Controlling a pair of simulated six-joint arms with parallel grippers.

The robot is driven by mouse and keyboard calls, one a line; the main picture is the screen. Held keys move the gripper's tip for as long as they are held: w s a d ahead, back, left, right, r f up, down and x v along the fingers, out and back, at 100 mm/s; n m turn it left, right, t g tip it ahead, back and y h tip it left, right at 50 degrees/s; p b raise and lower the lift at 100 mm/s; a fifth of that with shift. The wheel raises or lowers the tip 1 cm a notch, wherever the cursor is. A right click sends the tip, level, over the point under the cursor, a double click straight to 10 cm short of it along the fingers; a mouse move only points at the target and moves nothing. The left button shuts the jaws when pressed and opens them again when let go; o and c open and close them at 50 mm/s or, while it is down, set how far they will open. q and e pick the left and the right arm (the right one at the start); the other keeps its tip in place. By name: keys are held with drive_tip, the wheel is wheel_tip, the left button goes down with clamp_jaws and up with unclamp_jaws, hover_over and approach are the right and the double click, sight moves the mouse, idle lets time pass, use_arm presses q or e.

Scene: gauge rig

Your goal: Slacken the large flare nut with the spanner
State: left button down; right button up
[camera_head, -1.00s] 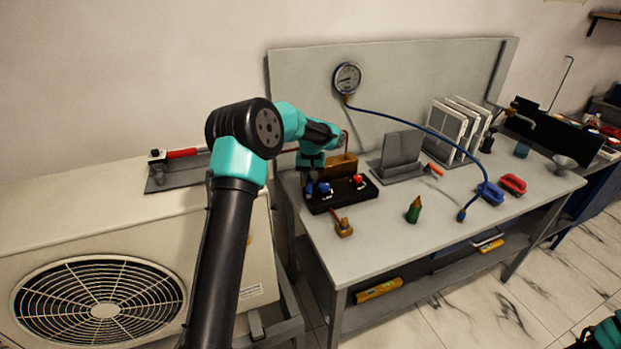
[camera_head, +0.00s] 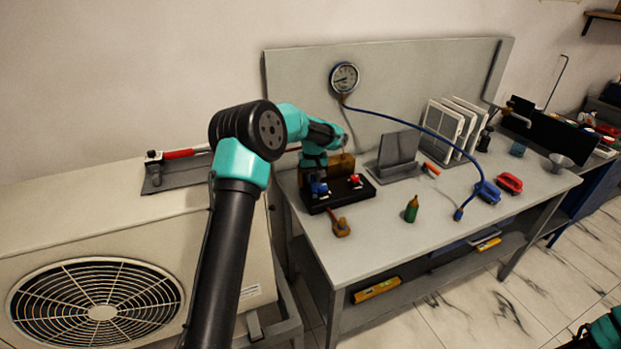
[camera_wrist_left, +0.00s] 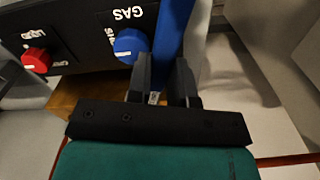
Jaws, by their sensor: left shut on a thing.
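My left gripper (camera_head: 312,182) is at the left end of the black valve block (camera_head: 350,192) on the bench. It also shows in the left wrist view (camera_wrist_left: 162,75), where its fingers are shut on a blue bar (camera_wrist_left: 174,32), which looks like the spanner's handle. The bar runs up past the blue knob (camera_wrist_left: 131,45) marked GAS and out of the picture. The spanner's jaw is not visible. A red knob (camera_wrist_left: 37,60) is farther left on the block. I cannot make out the large flare nut in either view. My right gripper is not in view.
A brass fitting (camera_head: 339,226) and a green bottle (camera_head: 411,210) lie in front on the bench. A brown block (camera_head: 342,161) and a grey stand (camera_head: 397,152) are behind. A blue hose (camera_head: 428,130) arcs from the gauge (camera_head: 344,78). The bench's front middle is clear.

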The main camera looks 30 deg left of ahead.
use_arm(q)
drive_tip(key=shift+w+d+n, duration=0.25)
drive_tip(key=shift+d+n, duration=0.1)
drive_tip(key=shift+n, duration=0.05)
drive_tip(key=shift+w+d+n, duration=0.95)
drive_tip(key=shift+d+n, duration=0.05)
drive_tip(key=shift+n, duration=0.4)
idle(1.7)
drive_tip(key=shift+w+d+n, duration=0.35)
drive_tip(key=shift+w+n, duration=0.35)
drive_tip(key=shift+n, duration=0.1)
drive_tip(key=shift+w+d+n, duration=0.35)
drive_tip(key=shift+w+n, duration=0.35)
drive_tip(key=shift+n, duration=0.1)
idle(1.6)
drive_tip(key=shift+s+a+m, duration=0.45)
drive_tip(key=shift+s+m, duration=0.35)
drive_tip(key=shift+m, duration=0.1)
idle(0.4)
